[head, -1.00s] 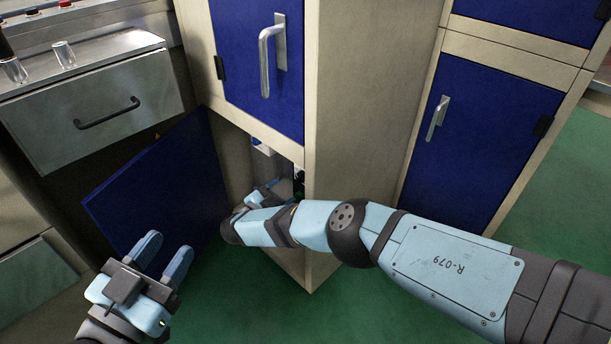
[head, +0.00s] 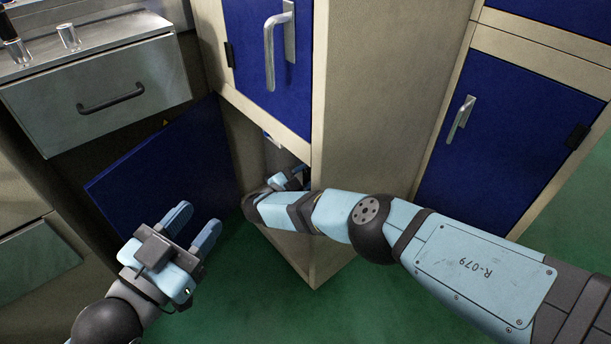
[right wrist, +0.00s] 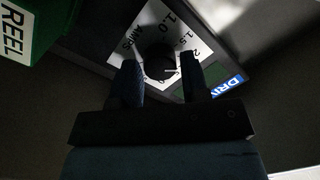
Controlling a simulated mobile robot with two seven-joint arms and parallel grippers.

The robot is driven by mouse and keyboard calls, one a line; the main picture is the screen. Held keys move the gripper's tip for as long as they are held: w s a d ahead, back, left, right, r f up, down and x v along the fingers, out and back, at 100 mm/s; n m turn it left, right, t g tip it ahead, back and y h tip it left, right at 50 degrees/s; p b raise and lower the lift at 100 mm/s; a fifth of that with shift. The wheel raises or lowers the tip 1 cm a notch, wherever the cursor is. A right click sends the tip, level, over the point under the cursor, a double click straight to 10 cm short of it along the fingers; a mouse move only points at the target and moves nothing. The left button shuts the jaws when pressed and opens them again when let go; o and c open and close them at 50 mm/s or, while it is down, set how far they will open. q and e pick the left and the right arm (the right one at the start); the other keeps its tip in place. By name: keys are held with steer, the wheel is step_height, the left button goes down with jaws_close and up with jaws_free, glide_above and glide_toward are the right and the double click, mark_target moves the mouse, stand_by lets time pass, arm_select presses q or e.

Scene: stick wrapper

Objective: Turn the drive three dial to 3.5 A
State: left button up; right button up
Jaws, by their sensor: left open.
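The dial (right wrist: 158,60) shows in the right wrist view as a dark round knob on a white scale plate (right wrist: 196,42) marked AMPS, with 1.0, 1.5 and part of a 2 legible. A blue label (right wrist: 228,86) beside it reads "DRIV", cut off. My right gripper (right wrist: 158,68) has its fingers apart, one on each side of the knob in the picture; I cannot tell whether they touch it. In the head view my right gripper (head: 288,180) is inside the open lower cabinet, mostly hidden. My left gripper (head: 198,216) is open and empty, in front of the open blue door.
The open blue door (head: 160,175) hangs left of the cabinet opening. The beige cabinet side wall (head: 375,90) stands close to my right arm. A green block lettered REEL (right wrist: 32,30) is near the dial. A steel drawer unit (head: 105,95) is at left.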

steer(key=c, duration=0.5)
steer(key=m, duration=0.5)
steer(key=shift+m, duration=0.4)
steer(key=o, duration=0.9)
steer(key=shift+a, duration=0.1)
